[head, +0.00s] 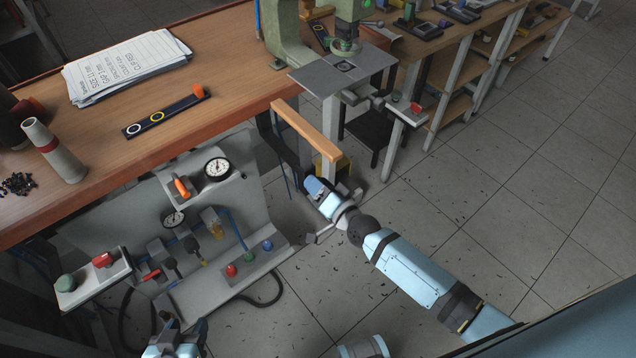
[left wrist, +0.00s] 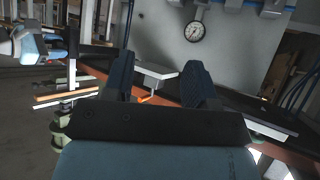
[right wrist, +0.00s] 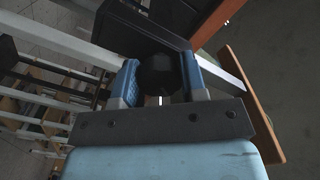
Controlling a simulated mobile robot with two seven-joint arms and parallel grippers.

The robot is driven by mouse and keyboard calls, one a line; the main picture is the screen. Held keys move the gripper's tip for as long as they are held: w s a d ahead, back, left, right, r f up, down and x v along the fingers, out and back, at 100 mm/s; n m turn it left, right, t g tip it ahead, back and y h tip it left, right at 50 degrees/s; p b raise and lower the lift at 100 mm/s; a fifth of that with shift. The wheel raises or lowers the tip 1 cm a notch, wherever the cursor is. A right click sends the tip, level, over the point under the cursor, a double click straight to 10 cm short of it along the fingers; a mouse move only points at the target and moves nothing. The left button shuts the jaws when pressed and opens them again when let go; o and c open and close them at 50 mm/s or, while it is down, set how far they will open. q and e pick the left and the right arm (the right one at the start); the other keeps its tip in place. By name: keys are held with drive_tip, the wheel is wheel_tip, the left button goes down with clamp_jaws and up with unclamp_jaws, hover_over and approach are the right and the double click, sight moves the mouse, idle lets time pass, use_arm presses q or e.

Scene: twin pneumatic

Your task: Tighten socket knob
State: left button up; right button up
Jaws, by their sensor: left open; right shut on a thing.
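My right gripper (head: 301,178) is beside the end of the wooden bar, past the bench's right end. In the right wrist view its fingers (right wrist: 160,82) are shut on a dark, rounded knob (right wrist: 159,72); a short pale metal stem shows below it. The knob is hidden in the head view, and I cannot tell how tight it sits. My left gripper (head: 168,324) is at the bottom of the head view, in front of the grey pneumatic panel. In the left wrist view its fingers (left wrist: 161,82) are apart with nothing gripped between them.
The wooden bar (head: 306,132) also shows close to my right gripper in the right wrist view (right wrist: 245,95). The pneumatic panel carries a gauge (head: 217,168), coloured buttons (head: 249,257) and levers. The wooden bench (head: 100,150) holds papers. Floor at right is open.

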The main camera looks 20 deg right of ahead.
drive_tip(key=m, duration=0.3)
drive_tip(key=shift+f+m, duration=0.1)
drive_tip(key=shift+m, duration=0.2)
drive_tip(key=m+b, duration=0.1)
drive_tip(key=m, duration=0.2)
drive_tip(key=shift+m, duration=0.3)
drive_tip(key=m+b, duration=0.1)
drive_tip(key=m, duration=0.2)
drive_tip(key=shift+m, duration=0.3)
use_arm(q)
drive_tip(key=shift+w+f, duration=0.1)
drive_tip(key=shift+f, duration=0.3)
use_arm(e)
drive_tip(key=shift+m, duration=0.5)
use_arm(q)
drive_tip(key=shift+r, duration=0.1)
use_arm(e)
drive_tip(key=o, duration=0.9)
drive_tip(key=shift+o, duration=0.2)
drive_tip(key=shift+s, duration=0.1)
